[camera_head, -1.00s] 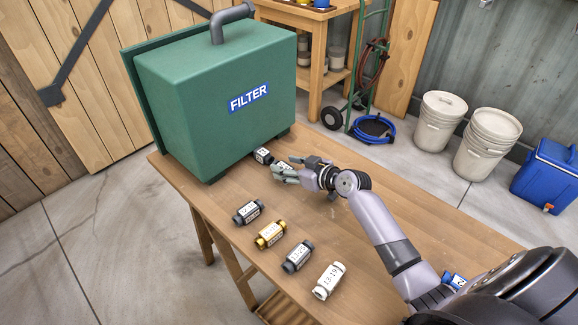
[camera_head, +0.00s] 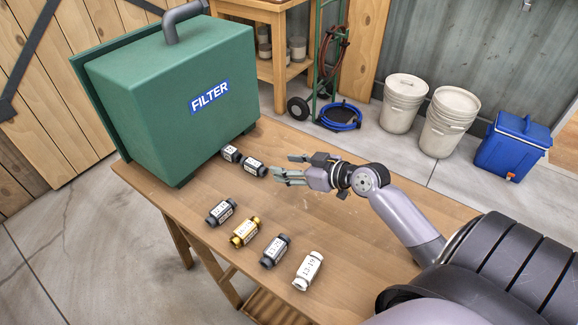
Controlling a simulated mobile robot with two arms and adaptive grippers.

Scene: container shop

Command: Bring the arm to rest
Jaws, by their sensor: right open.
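My right gripper (camera_head: 290,169) is open and empty above the wooden table, with its fingers pointing left. My arm comes in from the lower right. Two dark labelled cylinders lie in front of the green FILTER box (camera_head: 170,110): one (camera_head: 231,153) close to the box, the other (camera_head: 254,167) just left of my fingertips, with a small gap showing. My left gripper is not in view.
On the wooden table (camera_head: 340,235) a row holds a dark cylinder (camera_head: 221,212), a gold one (camera_head: 245,232), a dark grey one (camera_head: 275,250) and a white one (camera_head: 308,270). Buckets (camera_head: 404,103) and a blue cooler (camera_head: 513,147) stand on the floor behind.

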